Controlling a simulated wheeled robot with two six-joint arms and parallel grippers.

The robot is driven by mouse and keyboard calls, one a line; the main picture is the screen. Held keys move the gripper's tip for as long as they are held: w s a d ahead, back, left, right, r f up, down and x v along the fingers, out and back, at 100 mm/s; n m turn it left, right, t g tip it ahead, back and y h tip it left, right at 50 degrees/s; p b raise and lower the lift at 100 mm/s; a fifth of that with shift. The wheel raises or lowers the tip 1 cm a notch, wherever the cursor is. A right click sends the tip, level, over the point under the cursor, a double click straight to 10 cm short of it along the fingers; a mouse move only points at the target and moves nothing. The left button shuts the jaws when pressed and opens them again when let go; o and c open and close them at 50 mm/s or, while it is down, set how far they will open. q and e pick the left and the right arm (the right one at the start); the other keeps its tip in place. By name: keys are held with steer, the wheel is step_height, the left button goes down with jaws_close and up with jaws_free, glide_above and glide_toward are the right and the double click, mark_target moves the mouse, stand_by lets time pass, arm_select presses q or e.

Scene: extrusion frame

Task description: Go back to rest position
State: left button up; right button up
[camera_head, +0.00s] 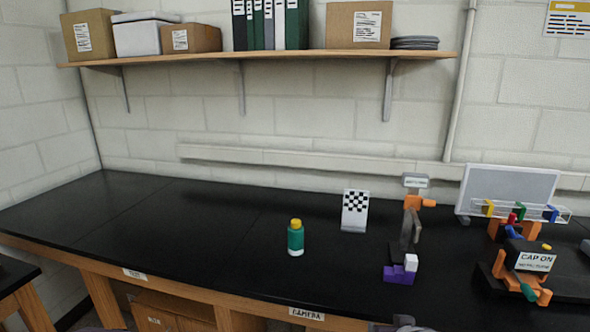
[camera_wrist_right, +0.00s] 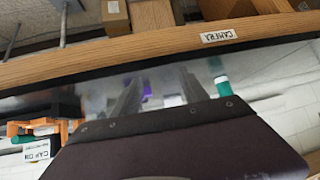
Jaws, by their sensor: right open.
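My right gripper (camera_wrist_right: 158,92) shows in the right wrist view as two blurred grey fingers spread apart, with nothing held between them. The purple block (camera_wrist_right: 146,88) appears beyond, in the gap between the fingers, apart from them. A green bottle (camera_wrist_right: 222,86) shows to the right of the fingers, also apart from them. In the head view the fingers of both grippers are out of sight. Only small grey pieces, which may be parts of my arms, show at the bottom edge.
A black bench (camera_head: 150,240) is clear on its left. On it stand a green bottle with yellow cap (camera_head: 296,238), a checkered board (camera_head: 354,210), a purple-and-white block (camera_head: 402,270), an orange-and-grey stand (camera_head: 412,215) and a "CAP ON" fixture (camera_head: 530,262). A shelf (camera_head: 270,57) hangs above.

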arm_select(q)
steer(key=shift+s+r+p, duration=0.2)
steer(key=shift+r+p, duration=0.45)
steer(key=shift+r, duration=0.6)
arm_select(e)
steer(key=s+a+f+g, duration=0.1)
steer(key=s+f+g, duration=0.2)
steer(key=s, duration=0.4)
steer(key=s+a+f+g, duration=0.2)
steer(key=s+f+g, duration=0.2)
steer(key=s, duration=0.4)
steer(key=shift+a+f+n+g+y, duration=0.2)
steer(key=shift+n+g+y, duration=0.15)
steer(key=shift+g, duration=0.25)
